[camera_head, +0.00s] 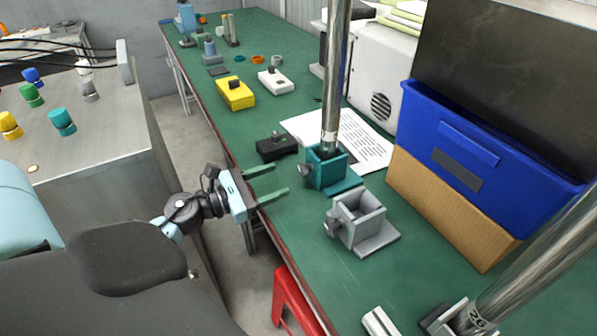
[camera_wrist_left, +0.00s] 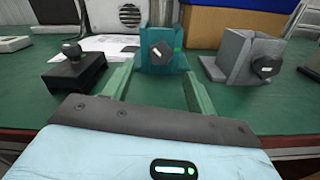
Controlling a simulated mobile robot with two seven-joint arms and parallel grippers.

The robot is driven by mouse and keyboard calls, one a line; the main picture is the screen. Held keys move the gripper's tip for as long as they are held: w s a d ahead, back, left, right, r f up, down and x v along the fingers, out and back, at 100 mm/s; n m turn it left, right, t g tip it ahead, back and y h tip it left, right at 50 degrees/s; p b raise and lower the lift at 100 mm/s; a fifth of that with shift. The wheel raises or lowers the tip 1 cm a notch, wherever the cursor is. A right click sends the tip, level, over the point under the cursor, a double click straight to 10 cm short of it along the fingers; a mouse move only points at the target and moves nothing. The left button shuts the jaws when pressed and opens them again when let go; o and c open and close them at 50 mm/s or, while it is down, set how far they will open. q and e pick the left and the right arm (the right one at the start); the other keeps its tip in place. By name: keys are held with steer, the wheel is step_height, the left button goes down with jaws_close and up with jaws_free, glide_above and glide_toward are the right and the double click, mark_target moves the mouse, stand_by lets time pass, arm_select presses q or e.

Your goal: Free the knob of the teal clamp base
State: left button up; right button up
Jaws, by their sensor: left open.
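The teal clamp base (camera_head: 325,170) stands on the green table with a shiny metal pole (camera_head: 336,75) upright in it. Its dark knob (camera_head: 305,170) sits on the side facing my left gripper. In the left wrist view the knob (camera_wrist_left: 161,53) faces the camera, with a white mark and a small green mark beside it. My left gripper (camera_head: 280,180) is open and empty at the table's near edge. Its two green fingers point at the teal base, apart from the knob. In the left wrist view the fingers (camera_wrist_left: 158,92) lie below and either side of the knob. My right gripper is not in view.
A grey clamp base (camera_head: 362,222) stands right of the teal one. A black block with a knob (camera_head: 277,147) stands left. A printed sheet (camera_head: 365,148) lies behind. A blue bin (camera_head: 480,145) on a cardboard box (camera_head: 440,205) stands right. A red stool (camera_head: 292,305) is below the edge.

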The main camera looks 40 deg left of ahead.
mark_target(300, 171)
arm_select(q)
steer(key=p+x, duration=0.1)
steer(key=x, duration=0.5)
steer(key=shift+r, duration=0.1)
steer(key=shift+w+d, duration=0.25)
steer(key=shift+w, duration=0.3)
steer(key=shift+c, duration=0.4)
steer(key=c, duration=0.9)
